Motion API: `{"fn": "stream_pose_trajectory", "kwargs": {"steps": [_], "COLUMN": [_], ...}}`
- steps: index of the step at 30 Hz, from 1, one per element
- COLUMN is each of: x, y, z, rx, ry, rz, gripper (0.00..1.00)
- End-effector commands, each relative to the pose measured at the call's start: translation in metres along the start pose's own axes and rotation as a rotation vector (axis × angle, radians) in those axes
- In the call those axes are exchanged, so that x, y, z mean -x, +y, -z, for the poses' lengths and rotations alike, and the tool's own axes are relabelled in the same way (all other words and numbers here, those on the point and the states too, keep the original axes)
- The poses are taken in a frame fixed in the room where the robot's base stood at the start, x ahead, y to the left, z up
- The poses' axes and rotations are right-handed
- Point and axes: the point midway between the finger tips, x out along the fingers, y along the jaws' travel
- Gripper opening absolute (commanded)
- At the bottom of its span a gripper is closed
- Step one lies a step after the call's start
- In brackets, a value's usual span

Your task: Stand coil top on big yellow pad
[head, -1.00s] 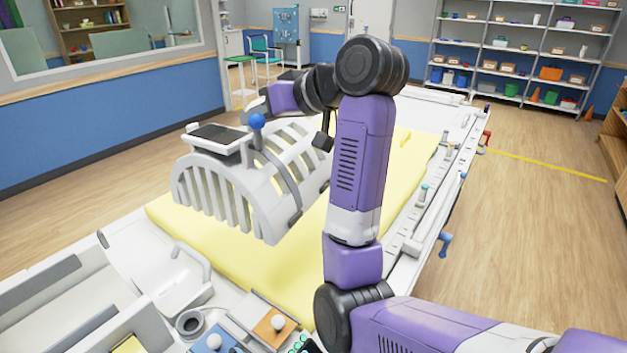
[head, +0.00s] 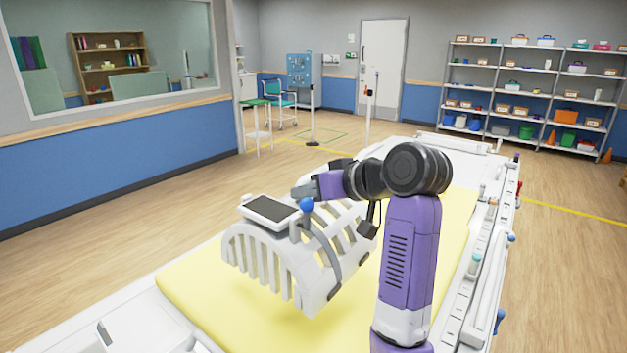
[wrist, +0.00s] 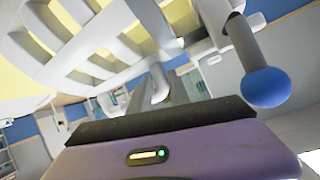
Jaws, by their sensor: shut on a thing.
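The coil top (head: 270,262) is a white arched cage of ribs with a flat dark-topped box on its crown and a knob with a blue ball (head: 307,205). My gripper (head: 299,194) is shut on the coil top near its crown, beside the blue ball. The coil top is upright over the big yellow pad (head: 200,305); whether its lower edges touch the pad is unclear. In the wrist view the white ribs (wrist: 100,50) fill the upper left, and the blue ball (wrist: 267,87) shows at right. The gripped part is mostly hidden.
The pad lies on a long white table, with a rail of small knobs (head: 476,262) along its right side. Shelves (head: 530,95) stand against the back wall. Floor on the left is clear.

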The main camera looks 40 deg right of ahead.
Motion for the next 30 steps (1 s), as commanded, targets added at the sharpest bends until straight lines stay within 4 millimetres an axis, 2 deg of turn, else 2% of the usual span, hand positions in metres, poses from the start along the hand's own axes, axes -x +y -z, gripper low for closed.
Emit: {"fn": "stream_pose_trajectory", "kwargs": {"steps": [6,12,20,30], "x": [-0.02,-0.035,-0.043,-0.06], "y": [0.009,0.015,0.02,0.028], "z": [-0.038,-0.066,-0.08,-0.112], "rx": [0.0,0.002,0.001,0.002], "ry": [0.003,0.006,0.008,0.008], "rz": [0.002,0.003,0.002,0.003], "gripper": [0.0,0.0,0.0,0.0]}}
